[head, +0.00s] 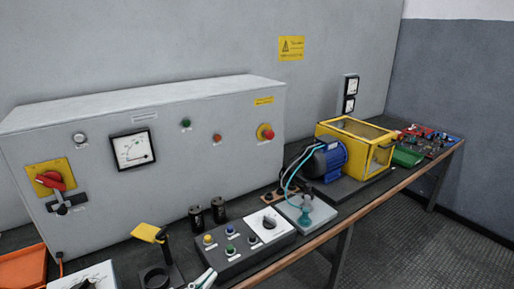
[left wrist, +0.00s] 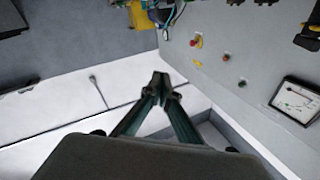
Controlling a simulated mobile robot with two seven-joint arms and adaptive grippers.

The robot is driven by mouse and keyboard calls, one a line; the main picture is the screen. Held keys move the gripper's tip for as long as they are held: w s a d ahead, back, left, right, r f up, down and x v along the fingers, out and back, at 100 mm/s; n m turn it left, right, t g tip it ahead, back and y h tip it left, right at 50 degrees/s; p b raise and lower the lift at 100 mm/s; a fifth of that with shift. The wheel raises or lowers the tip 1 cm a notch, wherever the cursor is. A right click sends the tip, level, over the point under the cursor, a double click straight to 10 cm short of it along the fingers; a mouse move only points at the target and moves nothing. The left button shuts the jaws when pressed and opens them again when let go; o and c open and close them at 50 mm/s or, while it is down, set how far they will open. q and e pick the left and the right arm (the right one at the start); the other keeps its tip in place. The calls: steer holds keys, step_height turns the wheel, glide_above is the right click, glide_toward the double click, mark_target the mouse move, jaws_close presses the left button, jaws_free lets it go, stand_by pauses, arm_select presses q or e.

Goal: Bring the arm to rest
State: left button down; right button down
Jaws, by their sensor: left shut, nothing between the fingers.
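My left gripper (left wrist: 160,80) shows in the left wrist view, its two dark green fingers converging until the tips meet. It is shut and empty, and nothing touches the tips. Beyond it are pale surfaces and a grey panel with a dial meter (left wrist: 298,100) at the right. I cannot clearly make out either gripper in the head view. My right gripper is in neither view.
A grey cabinet (head: 215,165) with a red switch (head: 50,180) stands on the bench. In front are a push-button box (head: 228,250), two black cylinders and a yellow-flagged stand (head: 150,233). A blue motor (head: 325,162) and yellow guard (head: 355,145) stand right. The floor (head: 440,235) is clear.

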arm_select(q)
steer(key=s+a+f+n+g+y, duration=0.2)
steer(key=s+f, duration=0.5)
steer(key=f, duration=0.4)
steer(key=s+a+f+n+g+y, duration=0.3)
steer(key=s+a+f+y, duration=0.3)
steer(key=f, duration=0.6)
steer(key=shift+s+f+n, duration=0.25)
steer(key=shift+s+n, duration=0.45)
